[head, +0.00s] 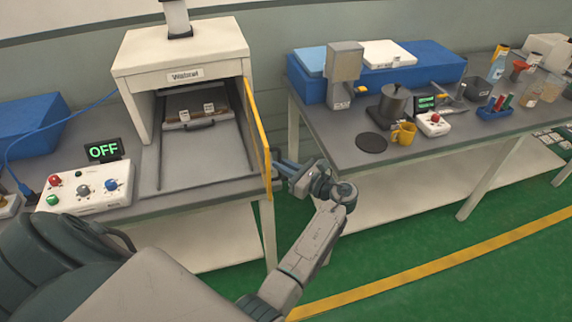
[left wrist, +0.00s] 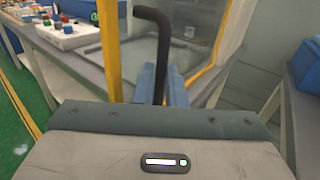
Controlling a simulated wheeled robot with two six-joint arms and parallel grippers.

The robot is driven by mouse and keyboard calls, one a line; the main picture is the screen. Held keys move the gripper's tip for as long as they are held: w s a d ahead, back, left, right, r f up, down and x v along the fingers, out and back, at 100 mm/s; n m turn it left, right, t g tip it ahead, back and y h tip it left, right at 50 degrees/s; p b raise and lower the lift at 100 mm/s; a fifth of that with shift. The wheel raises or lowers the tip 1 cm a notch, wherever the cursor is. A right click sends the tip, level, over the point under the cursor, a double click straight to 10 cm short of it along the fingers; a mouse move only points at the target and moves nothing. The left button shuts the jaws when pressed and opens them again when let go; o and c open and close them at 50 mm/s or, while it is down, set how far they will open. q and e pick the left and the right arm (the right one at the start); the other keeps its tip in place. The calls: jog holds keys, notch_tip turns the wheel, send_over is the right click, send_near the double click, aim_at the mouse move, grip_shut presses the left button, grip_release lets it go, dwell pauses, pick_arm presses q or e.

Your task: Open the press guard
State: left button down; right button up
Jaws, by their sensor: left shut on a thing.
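The press (head: 180,58) is a white housing with a dark opening at the left of the head view. Its guard (head: 257,130), a clear panel in a yellow frame, stands swung out at the right side of the opening, seen nearly edge-on. The opening is uncovered at the front. My left gripper (head: 281,169) is at the outer side of the guard. In the left wrist view its blue fingers (left wrist: 163,88) are shut on the guard's black handle (left wrist: 163,45), beside a yellow frame post (left wrist: 110,50). My right gripper is not in view.
A tray with a handle (head: 195,118) sits inside the press. A control box (head: 85,190) and an OFF display (head: 104,150) stand to the left. A second table (head: 350,165) with a pot (head: 393,103) and yellow mug (head: 404,134) stands right, across a gap.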

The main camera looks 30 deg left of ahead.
pick_arm(q)
jog(key=shift+w+a+r, duration=0.1)
jog(key=shift+w+r, duration=0.25)
jog(key=shift+w, duration=0.1)
